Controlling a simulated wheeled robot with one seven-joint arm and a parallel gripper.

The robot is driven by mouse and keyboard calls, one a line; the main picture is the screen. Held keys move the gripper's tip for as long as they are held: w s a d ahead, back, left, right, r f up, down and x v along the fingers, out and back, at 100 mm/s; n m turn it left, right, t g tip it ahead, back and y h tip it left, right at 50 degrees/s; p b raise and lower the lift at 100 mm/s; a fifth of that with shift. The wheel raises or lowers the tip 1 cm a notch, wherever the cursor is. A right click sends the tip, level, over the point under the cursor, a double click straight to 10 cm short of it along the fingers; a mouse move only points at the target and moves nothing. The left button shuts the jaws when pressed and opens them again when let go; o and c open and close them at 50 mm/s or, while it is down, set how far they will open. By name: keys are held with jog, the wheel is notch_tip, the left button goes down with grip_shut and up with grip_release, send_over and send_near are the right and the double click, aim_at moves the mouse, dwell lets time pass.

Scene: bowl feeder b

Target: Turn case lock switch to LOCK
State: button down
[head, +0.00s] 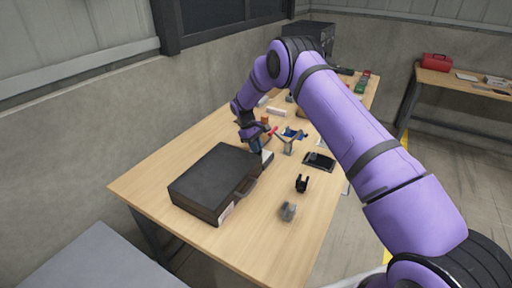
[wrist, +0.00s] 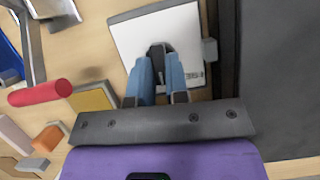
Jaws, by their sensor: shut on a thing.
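A black case (head: 215,180) lies flat and closed on the table; its dark side (wrist: 285,80) fills the right of the wrist view. A white box or panel (wrist: 132,38) stands beside the case, with a small grey block on its right side. It also shows pale at the case's far corner (head: 267,157) in the head view. My gripper (wrist: 160,54) has its blue fingers shut on a small dark piece at the panel, which looks like the switch lever (wrist: 161,48). The fingers hide most of the lever, and no LOCK marking can be read.
A red-handled tool (wrist: 40,92) lies left of my gripper. A black device (head: 319,161), a black bracket (head: 302,184) and a grey part (head: 288,211) lie on the table (head: 262,235) right of the case. The front of the table is clear.

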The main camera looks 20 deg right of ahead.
jog(key=m, duration=0.2)
jog(key=m+g+y, duration=0.1)
jog(key=m, duration=0.1)
jog(key=shift+d+f+m+y, duration=0.1)
jog(key=shift+d+m+y, duration=0.1)
jog(key=shift+m+y, duration=0.1)
jog(key=shift+d+m+y, duration=0.1)
jog(key=shift+m+y, duration=0.5)
jog(key=shift+m, duration=1.1)
jog(key=c, duration=1.1)
grip_release()
jog(key=v, duration=1)
jog(key=shift+w+d+r, duration=0.1)
jog(key=shift+w+r, duration=0.15)
jog(key=shift+r, duration=0.1)
